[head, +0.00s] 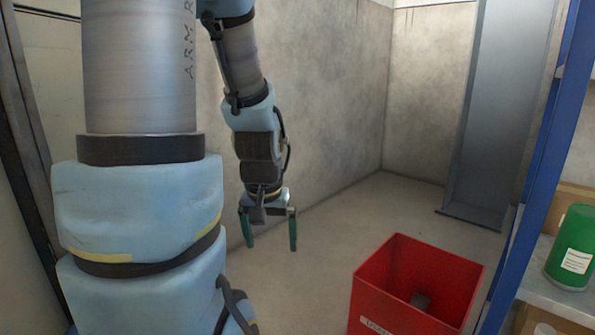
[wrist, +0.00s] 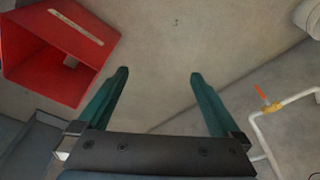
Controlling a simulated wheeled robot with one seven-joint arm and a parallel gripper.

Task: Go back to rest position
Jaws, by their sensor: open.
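My gripper (head: 269,229) hangs from my arm over the floor in the head view, to the left of the red bin. Its two green fingers point down and stand apart with nothing between them. The wrist view also shows my gripper (wrist: 158,78) open and empty, with bare floor beyond the fingertips. No object is held.
An open red bin (head: 372,277) stands on the floor with a small grey object (head: 420,300) inside. A blue shelf frame (head: 543,150) with a green container (head: 573,250) is at right. In the wrist view, a white pipe (wrist: 288,101) has an orange-handled valve. Floor (head: 350,215) behind the bin is clear.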

